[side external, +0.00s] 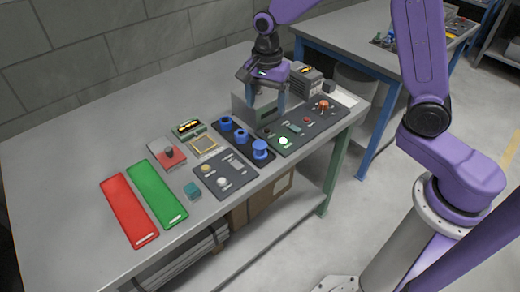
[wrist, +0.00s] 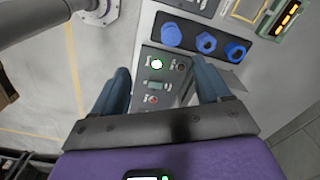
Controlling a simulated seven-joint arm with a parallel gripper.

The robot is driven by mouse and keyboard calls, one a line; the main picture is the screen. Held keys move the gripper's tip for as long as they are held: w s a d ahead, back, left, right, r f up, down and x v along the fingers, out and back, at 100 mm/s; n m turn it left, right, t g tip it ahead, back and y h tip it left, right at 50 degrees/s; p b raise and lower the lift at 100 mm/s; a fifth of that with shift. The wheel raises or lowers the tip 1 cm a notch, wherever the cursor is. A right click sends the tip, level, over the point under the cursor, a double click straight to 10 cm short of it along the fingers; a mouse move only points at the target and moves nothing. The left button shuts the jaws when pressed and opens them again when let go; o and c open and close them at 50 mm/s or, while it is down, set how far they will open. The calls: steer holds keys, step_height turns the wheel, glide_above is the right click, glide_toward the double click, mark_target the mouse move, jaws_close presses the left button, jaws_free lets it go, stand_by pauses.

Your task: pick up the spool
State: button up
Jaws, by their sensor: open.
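The blue spool (side external: 260,149), with wide flanges, stands upright at the near end of a dark strip (side external: 232,142) that carries two other blue parts. In the wrist view the spool (wrist: 171,34) is the leftmost blue part, beyond the fingertips. My gripper (side external: 267,104) points down above the dark button panel, behind and to the right of the spool and apart from it. Its two blue-grey fingers are spread with nothing between them, as the wrist view also shows (wrist: 160,78).
Two blue parts (side external: 226,123) (side external: 241,137) stand close by the spool. A button panel (side external: 296,128) lies to its right, a smaller panel (side external: 224,174) to its left. A grey box (side external: 245,112) stands behind my gripper. Red (side external: 128,210) and green (side external: 157,193) trays lie left. The table's left part is clear.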

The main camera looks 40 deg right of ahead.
steer(key=w+m, duration=0.2)
glide_above(260, 144)
steer(key=f, duration=1.2)
steer(key=shift+s+d, duration=0.1)
steer(key=shift+s, duration=0.3)
steer(key=shift+w+f, duration=0.15)
steer(key=shift+f, duration=1.45)
steer(key=shift+w+f, duration=0.15)
steer(key=shift+f, duration=1.45)
steer(key=c, duration=1.2)
steer(key=shift+r, duration=0.1)
